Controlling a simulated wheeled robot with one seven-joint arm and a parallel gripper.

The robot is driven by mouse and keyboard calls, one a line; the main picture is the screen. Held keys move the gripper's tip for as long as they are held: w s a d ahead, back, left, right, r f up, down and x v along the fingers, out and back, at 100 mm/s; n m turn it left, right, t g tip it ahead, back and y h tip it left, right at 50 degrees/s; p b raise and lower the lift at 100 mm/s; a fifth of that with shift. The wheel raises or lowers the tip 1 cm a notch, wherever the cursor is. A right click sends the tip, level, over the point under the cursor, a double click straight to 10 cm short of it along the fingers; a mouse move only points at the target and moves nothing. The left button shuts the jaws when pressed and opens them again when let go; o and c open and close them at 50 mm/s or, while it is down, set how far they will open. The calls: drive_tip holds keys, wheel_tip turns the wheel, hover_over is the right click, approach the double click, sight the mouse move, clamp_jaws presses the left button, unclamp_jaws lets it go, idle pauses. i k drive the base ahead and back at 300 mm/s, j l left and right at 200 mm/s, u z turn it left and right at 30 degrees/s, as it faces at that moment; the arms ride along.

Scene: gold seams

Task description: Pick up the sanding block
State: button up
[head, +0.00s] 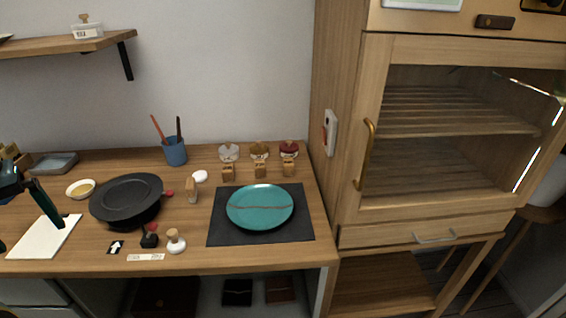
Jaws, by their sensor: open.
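A small upright tan block (190,189) stands on the wooden workbench, between the black turntable and the teal plate. It looks most like the sanding block, but it is too small to be sure. My gripper (34,234) is at the left edge, partly out of view. It is open and empty over the white sheet, well to the left of the block and apart from it.
A black turntable (126,198) lies between my gripper and the block. A teal plate (260,207) with a seam rests on a dark mat (225,238). A blue brush cup (175,152), several jars and small wooden blocks stand behind. A wooden cabinet (350,215) borders the right.

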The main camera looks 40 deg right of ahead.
sight(259, 165)
drive_tip(key=z, duration=1.45)
drive_tip(key=u, duration=0.6)
drive_tip(key=l+u, duration=0.25)
drive_tip(key=u, duration=0.25)
drive_tip(key=l+u, duration=0.25)
drive_tip(key=u, duration=0.2)
drive_tip(key=k+l+u, duration=0.15)
drive_tip(key=u, duration=0.35)
drive_tip(key=k+l, duration=0.15)
drive_tip(key=l, duration=0.2)
